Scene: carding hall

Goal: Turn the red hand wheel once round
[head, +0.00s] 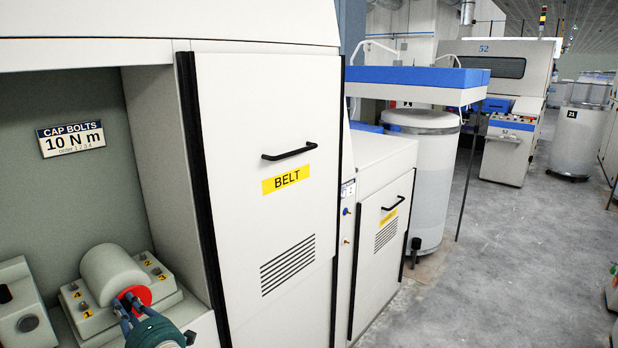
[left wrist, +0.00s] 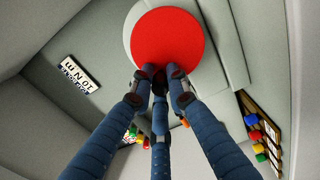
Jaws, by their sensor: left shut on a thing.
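The red hand wheel (head: 142,294) is on the front end of a grey rounded housing (head: 110,270) in an open bay at lower left. In the left wrist view it is a plain red disc (left wrist: 167,40). My left gripper (head: 126,302) covers part of the wheel in the head view. In the left wrist view its blue fingers (left wrist: 161,78) come together at the wheel's near edge, shut on it. The exact contact under the fingertips is hidden. My right gripper is in neither view.
Numbered bolts flank the housing, and a sign (head: 71,139) reads "CAP BOLTS 10 N m". A grey box (head: 22,308) stands at left. The bay's side wall and the BELT door (head: 268,190) are close at right. Open grey floor (head: 500,260) lies farther right.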

